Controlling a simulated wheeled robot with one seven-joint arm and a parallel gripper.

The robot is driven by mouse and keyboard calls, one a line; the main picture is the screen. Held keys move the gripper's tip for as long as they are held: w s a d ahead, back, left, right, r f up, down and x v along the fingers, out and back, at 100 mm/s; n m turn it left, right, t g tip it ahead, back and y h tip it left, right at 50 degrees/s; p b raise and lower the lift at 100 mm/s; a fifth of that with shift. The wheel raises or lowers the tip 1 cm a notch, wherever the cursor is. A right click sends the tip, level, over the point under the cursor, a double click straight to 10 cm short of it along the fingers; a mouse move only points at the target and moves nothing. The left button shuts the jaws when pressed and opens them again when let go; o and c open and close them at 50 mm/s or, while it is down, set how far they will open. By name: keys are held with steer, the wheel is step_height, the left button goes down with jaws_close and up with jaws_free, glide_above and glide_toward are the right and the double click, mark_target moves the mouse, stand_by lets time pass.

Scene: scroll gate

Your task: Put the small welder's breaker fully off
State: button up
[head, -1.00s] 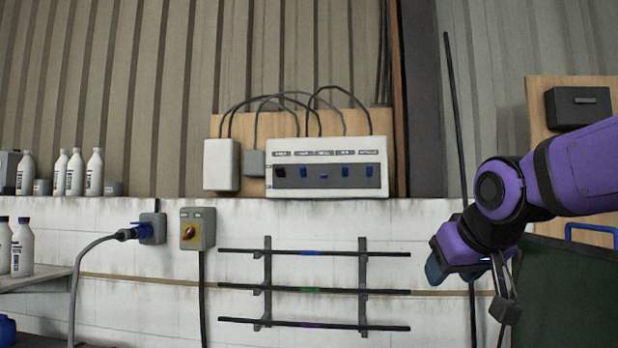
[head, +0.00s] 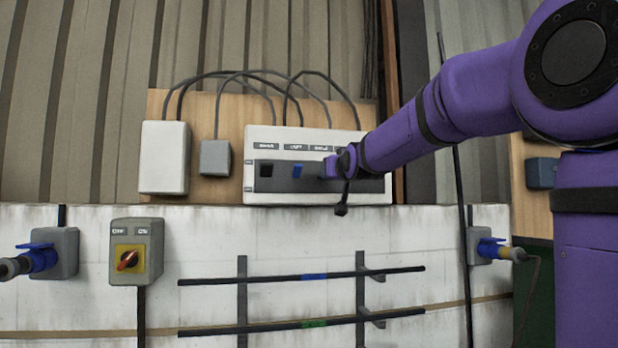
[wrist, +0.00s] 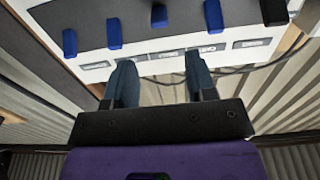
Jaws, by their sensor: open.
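The breaker box (head: 318,134) is white with a dark strip holding a row of levers. In the head view I see a black lever (head: 266,170) and a blue lever (head: 297,170); my arm hides the others. The wrist view shows the row upside down. The labels are too blurred to read, so I cannot tell which is the small welder's. My gripper (wrist: 160,80) is open and empty by the labels, its fingers either side of the middle lever's line, apart from it.
A white box (head: 165,157) and a small grey box (head: 215,157) are left of the breaker box, with cables arching above. A rotary switch (head: 135,252) and a plugged blue socket (head: 45,257) are below left. Rods on a rack (head: 300,277) hang below.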

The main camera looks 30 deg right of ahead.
steer(key=x, duration=1)
steer(key=shift+w+d, duration=0.1)
steer(key=shift+w, duration=0.25)
steer(key=c, duration=0.9)
